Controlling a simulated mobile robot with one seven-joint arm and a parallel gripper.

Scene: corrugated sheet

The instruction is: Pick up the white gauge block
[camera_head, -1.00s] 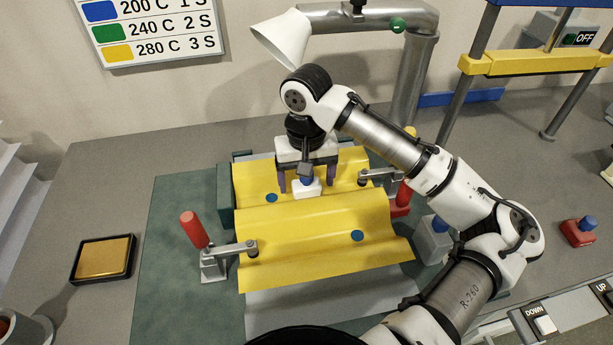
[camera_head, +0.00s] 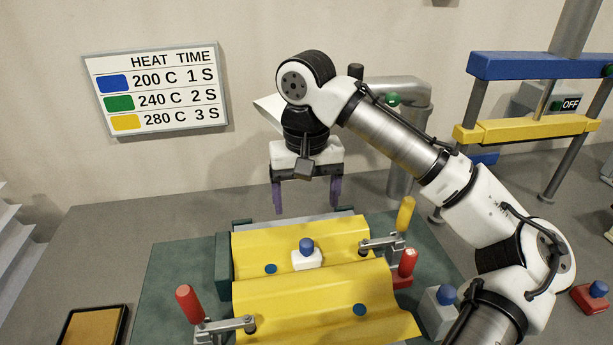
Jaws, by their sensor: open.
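The white gauge block (camera_head: 307,260) with a blue knob on top sits upright on the yellow corrugated sheet (camera_head: 300,295), in the valley between two ridges. My gripper (camera_head: 307,208) is above and behind the block in the picture, fingers pointing down. Its two purple fingers are spread wide with nothing between them. It does not touch the block or the sheet.
Toggle clamps with red handles (camera_head: 189,304) and a yellow handle (camera_head: 406,213) hold the sheet's sides. An ink-pad-like tray (camera_head: 93,328) lies left. A press frame (camera_head: 535,130) stands at right.

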